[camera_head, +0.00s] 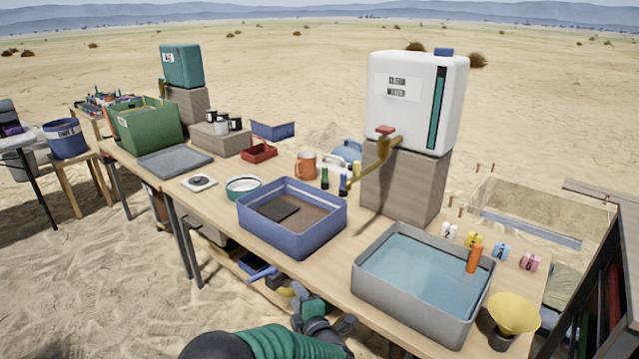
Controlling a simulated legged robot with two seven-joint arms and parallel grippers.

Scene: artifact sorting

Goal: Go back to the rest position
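My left arm comes in at the bottom with a dark green ribbed sleeve. Its gripper (324,322), dark with a green part, is low in front of the table's near edge, apart from everything on the tabletop. I cannot make out whether its fingers are apart, and I see nothing clearly held in it. My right gripper is not in view. The wooden table (215,184) runs across the view.
A blue tub (262,232) with brown contents and a grey basin (372,292) of water stand near the table's front edge. A white water container (415,100) sits on a wooden block behind. A yellow funnel (514,313) is at the right.

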